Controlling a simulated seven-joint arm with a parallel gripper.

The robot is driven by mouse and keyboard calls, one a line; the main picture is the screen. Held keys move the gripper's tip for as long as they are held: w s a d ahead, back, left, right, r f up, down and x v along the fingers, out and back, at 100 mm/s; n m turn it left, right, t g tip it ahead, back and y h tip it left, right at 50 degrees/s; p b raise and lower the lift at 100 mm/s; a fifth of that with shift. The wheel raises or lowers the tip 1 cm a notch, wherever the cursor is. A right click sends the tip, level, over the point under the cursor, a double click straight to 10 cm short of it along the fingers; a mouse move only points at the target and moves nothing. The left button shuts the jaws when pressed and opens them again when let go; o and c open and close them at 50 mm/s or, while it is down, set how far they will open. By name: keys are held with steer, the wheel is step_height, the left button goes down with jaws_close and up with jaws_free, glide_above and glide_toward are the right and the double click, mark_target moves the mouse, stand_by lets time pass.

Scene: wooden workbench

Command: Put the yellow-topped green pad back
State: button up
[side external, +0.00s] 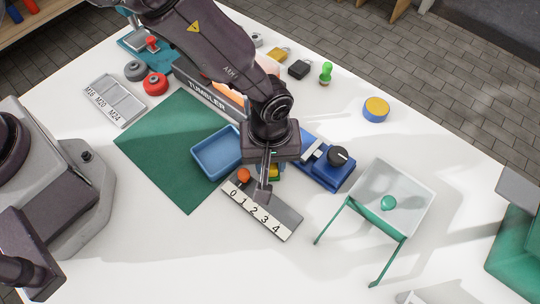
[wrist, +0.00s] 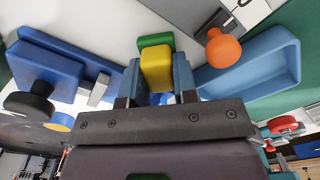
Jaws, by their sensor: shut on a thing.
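The yellow-topped green pad (wrist: 156,66) is between the two fingers of my gripper (wrist: 157,82) in the wrist view. Its yellow part faces the camera and its green part shows beyond. In the side external view a small bit of the pad (side external: 275,171) shows beside my gripper (side external: 266,180). My gripper is shut on the pad and sits just behind the numbered strip (side external: 262,213), between the blue tray and the blue device. The pad's underside is hidden, so I cannot tell if it touches the bench.
The blue tray (side external: 215,153) is close on the left, on a green mat (side external: 160,140). An orange knob (side external: 243,175) stands by the strip. The blue device (side external: 325,170) with a black knob is close on the right. A green-legged stand (side external: 400,185) is further right.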

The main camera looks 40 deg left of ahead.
steer(key=o, duration=0.7)
step_height(320, 180, up, 12)
steer(key=shift+r, duration=0.1)
steer(key=a+r+m+h, duration=0.2)
steer(key=a+r, duration=0.6)
steer(key=r, duration=0.2)
steer(key=s+a+r+m+t, duration=0.2)
steer(key=s+a+r, duration=0.2)
steer(key=a, duration=0.2)
steer(key=s+a+r+m+t+y, duration=0.1)
steer(key=s+a+r+m, duration=0.1)
steer(key=a, duration=0.4)
steer(key=s+a+r+m+t+y, duration=0.1)
steer(key=s+a+r+m+t, duration=0.1)
steer(key=s+a+r, duration=0.3)
steer(key=shift+s+a+r+m+t, duration=0.35)
steer(key=shift+s+a+m, duration=0.15)
steer(key=shift+s+a, duration=0.3)
